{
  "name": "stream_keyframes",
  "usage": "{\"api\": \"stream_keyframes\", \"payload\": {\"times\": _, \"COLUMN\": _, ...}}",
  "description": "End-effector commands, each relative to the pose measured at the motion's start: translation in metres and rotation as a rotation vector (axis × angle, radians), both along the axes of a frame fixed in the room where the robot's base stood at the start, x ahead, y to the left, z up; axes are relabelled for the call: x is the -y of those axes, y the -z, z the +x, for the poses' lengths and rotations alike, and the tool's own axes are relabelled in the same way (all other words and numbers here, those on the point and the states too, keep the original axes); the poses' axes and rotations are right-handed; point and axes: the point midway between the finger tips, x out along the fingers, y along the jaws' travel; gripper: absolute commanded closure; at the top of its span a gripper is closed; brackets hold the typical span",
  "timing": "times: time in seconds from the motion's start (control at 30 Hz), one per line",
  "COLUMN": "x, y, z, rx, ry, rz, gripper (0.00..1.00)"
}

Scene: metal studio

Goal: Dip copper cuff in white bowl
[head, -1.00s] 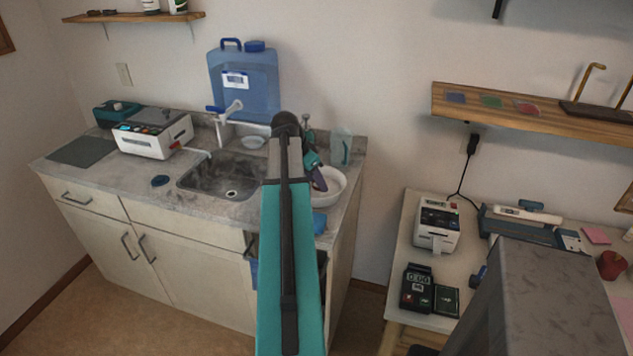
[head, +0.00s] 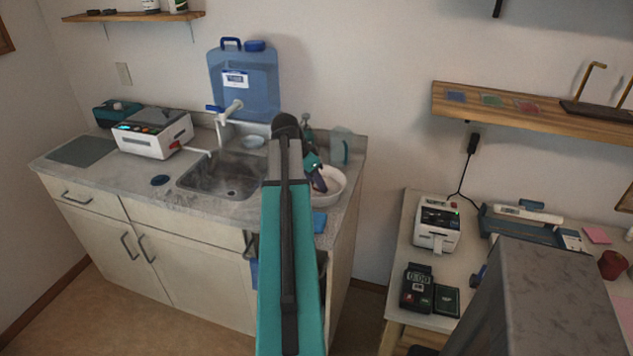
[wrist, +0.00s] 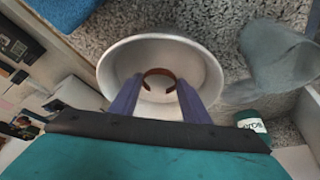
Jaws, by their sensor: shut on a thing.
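The white bowl (head: 334,188) stands on the counter to the right of the sink, partly hidden by my arm in the head view. In the wrist view the white bowl (wrist: 205,70) lies straight ahead of the fingers. My gripper (wrist: 159,95) is shut on the copper cuff (wrist: 160,73), a C-shaped brown ring held between the two purple fingertips. The cuff shows against the inside of the bowl; whether it touches the bowl cannot be told. In the head view my gripper (head: 318,182) is at the bowl, and the cuff cannot be made out.
The sink (head: 222,175) and a blue water jug (head: 243,85) with a tap are to the left. A translucent pitcher (head: 340,146) stands behind the bowl, and a blue cloth (head: 319,222) lies in front.

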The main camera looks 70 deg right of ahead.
Motion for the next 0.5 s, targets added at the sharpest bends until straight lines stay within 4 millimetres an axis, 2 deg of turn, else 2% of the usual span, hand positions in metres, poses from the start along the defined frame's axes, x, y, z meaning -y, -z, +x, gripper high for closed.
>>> {"api": "stream_keyframes", "payload": {"times": 0.27, "x": 0.0000, "y": -0.0007, "z": -0.0001, "rx": 0.000, "ry": 0.000, "rz": 0.000, "gripper": 0.83}}
{"api": "stream_keyframes", "payload": {"times": 0.5, "x": 0.0000, "y": -0.0091, "z": -0.0002, "rx": 0.000, "ry": 0.000, "rz": 0.000, "gripper": 0.83}}
